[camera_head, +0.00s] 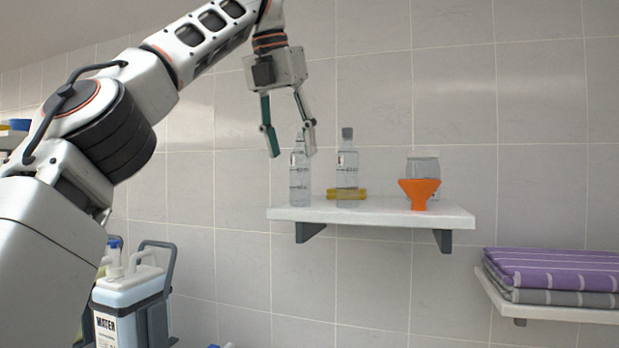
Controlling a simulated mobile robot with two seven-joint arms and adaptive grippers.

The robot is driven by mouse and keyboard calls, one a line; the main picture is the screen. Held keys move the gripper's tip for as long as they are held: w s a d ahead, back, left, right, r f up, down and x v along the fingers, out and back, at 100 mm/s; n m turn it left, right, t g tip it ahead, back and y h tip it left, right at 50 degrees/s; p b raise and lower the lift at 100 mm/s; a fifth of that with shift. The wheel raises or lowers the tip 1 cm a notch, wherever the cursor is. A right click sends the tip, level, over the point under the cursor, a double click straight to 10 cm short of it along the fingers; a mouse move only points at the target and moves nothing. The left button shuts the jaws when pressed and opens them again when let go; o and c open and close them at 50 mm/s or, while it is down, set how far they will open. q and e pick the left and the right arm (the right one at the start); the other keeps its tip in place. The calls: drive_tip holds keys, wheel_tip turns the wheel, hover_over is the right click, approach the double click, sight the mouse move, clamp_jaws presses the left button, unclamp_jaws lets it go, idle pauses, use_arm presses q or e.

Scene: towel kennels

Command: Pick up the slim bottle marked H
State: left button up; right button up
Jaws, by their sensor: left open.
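Two clear slim bottles with printed labels stand upright on a white wall shelf (400,217). The left bottle (299,182) stands near the shelf's left end, and the middle bottle (347,165) has a grey cap. The label marks are too small to read, so I cannot tell which is H. My left gripper (293,155) points down, open and empty. Its fingertips appear on either side of the left bottle's upper part, and one finger overlaps the bottle's edge. I cannot tell the depth between them. My right gripper is not in view.
A yellow object (346,194) lies at the middle bottle's base. An orange funnel-shaped piece (419,192) stands before a clear container (424,166). Folded purple and grey towels (550,270) lie on a lower right shelf. A water canister (128,300) is at lower left.

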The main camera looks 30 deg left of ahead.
sight(300, 177)
use_arm(q)
drive_tip(key=shift+f, duration=0.75)
drive_tip(key=shift+w+f, duration=0.35)
drive_tip(key=shift+d+x, duration=0.15)
drive_tip(key=shift+x, duration=1.1)
drive_tip(key=shift+d+x, duration=0.15)
drive_tip(key=shift+x, duration=1.15)
drive_tip(key=shift+s, duration=0.1)
drive_tip(key=shift+c, duration=0.5)
drive_tip(key=c, duration=1)
